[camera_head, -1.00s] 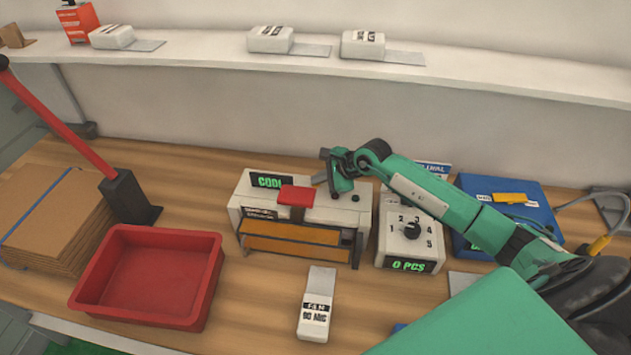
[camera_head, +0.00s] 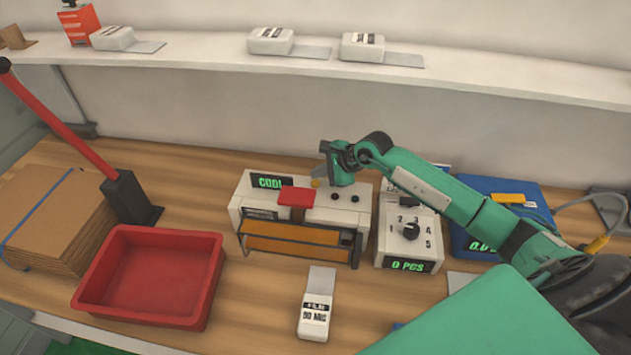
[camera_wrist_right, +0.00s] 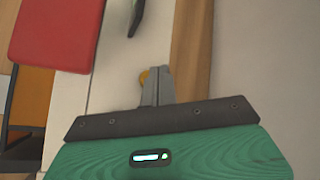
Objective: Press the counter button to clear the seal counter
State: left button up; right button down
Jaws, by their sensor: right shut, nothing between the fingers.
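The white sealer (camera_head: 293,213) stands mid-table with a red handle, dark knobs and a display reading about "COOL". A small yellow-orange button (camera_head: 316,183) sits on its top; it also shows in the right wrist view (camera_wrist_right: 144,78), partly behind the fingers. My right gripper (camera_head: 319,173) is shut and empty over the back of the sealer top, its tips close to the button. Whether they touch it I cannot tell. In the wrist view the shut fingers (camera_wrist_right: 155,84) appear beside the button. The counter box (camera_head: 408,240) with a dial reads "0 PCS". My left gripper is not in view.
A red tray (camera_head: 150,280) and stacked cardboard (camera_head: 50,220) are at left. A film packet (camera_head: 316,305) lies in front of the sealer. A blue device (camera_head: 500,215) stands at right. A shelf (camera_head: 210,45) with white packets runs along the back.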

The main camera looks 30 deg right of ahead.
aim_at(319, 183)
jog(key=shift+r+p, duration=0.9)
jog(key=shift+r, duration=1.55)
